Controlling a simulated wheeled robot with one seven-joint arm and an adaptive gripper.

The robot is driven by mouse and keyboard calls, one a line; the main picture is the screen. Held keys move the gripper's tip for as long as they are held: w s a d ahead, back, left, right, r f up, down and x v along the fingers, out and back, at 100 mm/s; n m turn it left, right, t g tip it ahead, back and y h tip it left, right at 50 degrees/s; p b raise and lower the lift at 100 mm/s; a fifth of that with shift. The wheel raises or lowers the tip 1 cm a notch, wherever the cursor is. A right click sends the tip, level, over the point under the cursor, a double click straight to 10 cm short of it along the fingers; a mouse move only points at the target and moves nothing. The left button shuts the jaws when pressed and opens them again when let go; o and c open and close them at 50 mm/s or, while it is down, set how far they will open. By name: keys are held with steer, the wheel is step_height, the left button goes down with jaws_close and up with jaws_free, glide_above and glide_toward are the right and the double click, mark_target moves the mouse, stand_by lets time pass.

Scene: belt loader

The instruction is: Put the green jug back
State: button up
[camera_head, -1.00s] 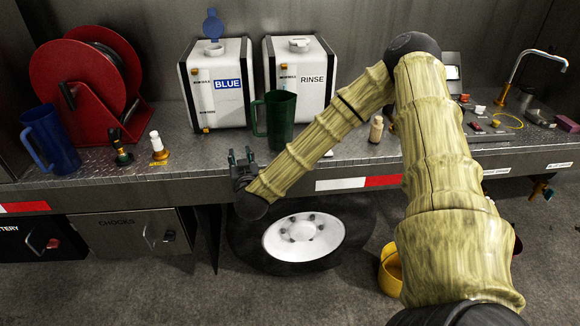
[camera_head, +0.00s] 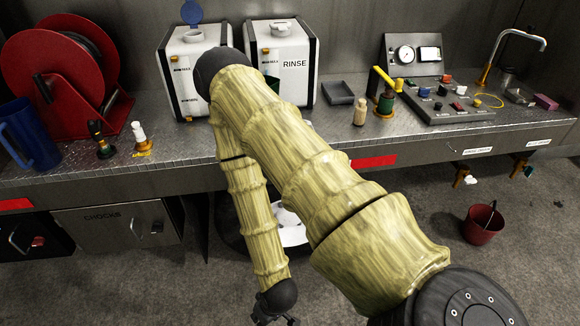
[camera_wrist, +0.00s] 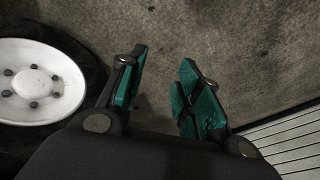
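The green jug (camera_head: 272,84) is almost wholly hidden behind my arm in the head view; only a dark green bit shows in front of the white RINSE tank (camera_head: 297,88). My gripper (camera_head: 279,318) is low at the bottom edge of the head view, well below the deck and far from the jug. In the wrist view my gripper (camera_wrist: 164,72) has its green-padded fingers apart, with only the floor between them. It is open and empty.
The metal deck (camera_head: 185,160) carries a blue jug (camera_head: 28,135) at left, a red hose reel (camera_head: 65,75), a second white tank (camera_head: 185,70) and a control panel (camera_head: 440,95) at right. A wheel (camera_wrist: 40,85) is left of my gripper. A red bucket (camera_head: 483,222) stands on the floor.

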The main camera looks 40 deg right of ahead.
steer(key=s+d+g+h, duration=0.1)
steer(key=s+d+g, duration=0.1)
steer(key=s, duration=0.6)
steer(key=shift+d+f, duration=0.2)
steer(key=shift+f, duration=0.1)
steer(key=shift+d, duration=0.1)
